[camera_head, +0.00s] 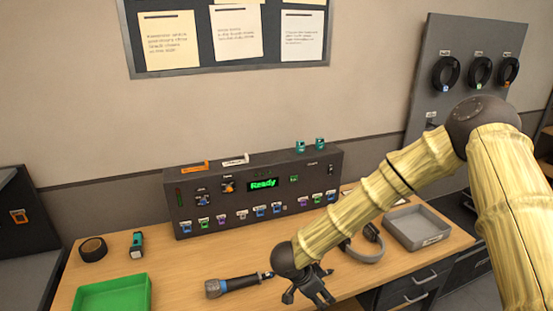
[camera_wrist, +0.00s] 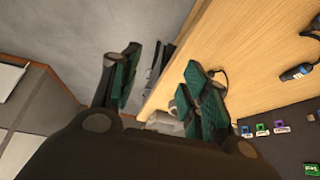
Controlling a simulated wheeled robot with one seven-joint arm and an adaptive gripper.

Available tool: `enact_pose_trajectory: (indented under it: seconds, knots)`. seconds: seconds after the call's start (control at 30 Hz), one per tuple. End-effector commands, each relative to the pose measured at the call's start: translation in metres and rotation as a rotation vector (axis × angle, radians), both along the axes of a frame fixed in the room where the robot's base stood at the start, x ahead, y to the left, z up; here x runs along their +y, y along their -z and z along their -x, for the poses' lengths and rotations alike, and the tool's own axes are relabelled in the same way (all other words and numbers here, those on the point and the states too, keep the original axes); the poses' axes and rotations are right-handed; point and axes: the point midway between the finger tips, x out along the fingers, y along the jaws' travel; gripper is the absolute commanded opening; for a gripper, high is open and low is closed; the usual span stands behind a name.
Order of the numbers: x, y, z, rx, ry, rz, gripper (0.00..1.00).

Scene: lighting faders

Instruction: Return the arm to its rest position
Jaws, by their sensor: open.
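My gripper (camera_head: 312,292) hangs over the front of the wooden table in the head view, to the right of the microphone. Its two fingers stand apart with nothing between them. In the wrist view my gripper (camera_wrist: 160,85) shows green-padded fingers, open and empty. My arm reaches in from the right side of the head view and bends down toward the table. The dark fader console (camera_head: 330,165) with a green "Ready" display (camera_head: 263,184) stands at the back of the table, apart from my gripper.
A microphone (camera_head: 232,285), green tray (camera_head: 112,297), black tape roll (camera_head: 93,249) and small teal-and-black device (camera_head: 137,244) lie to the left. Headphones (camera_head: 368,244) and a grey tray (camera_head: 418,227) are near my forearm. A pegboard panel (camera_head: 432,60) with hanging cable coils stands at right.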

Motion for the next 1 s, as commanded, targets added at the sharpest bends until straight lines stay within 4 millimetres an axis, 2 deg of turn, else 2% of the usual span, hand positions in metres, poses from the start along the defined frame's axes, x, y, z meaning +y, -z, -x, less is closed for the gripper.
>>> enact_pose_trajectory:
  seconds: [0.03,0.37,0.57,0.77,0.87,1.0]
  knots:
    - [-0.002,0.010,0.003,-0.001,-0.019,0.005,0.45]
    - [-0.018,0.065,0.023,-0.021,-0.177,0.023,0.45]
    - [-0.032,0.121,0.054,-0.009,-0.354,0.016,0.45]
    - [-0.047,0.183,0.114,0.057,-0.597,-0.030,0.45]
    - [-0.055,0.209,0.150,0.110,-0.713,-0.067,0.45]
    - [-0.068,0.237,0.209,0.207,-0.864,-0.135,0.45]
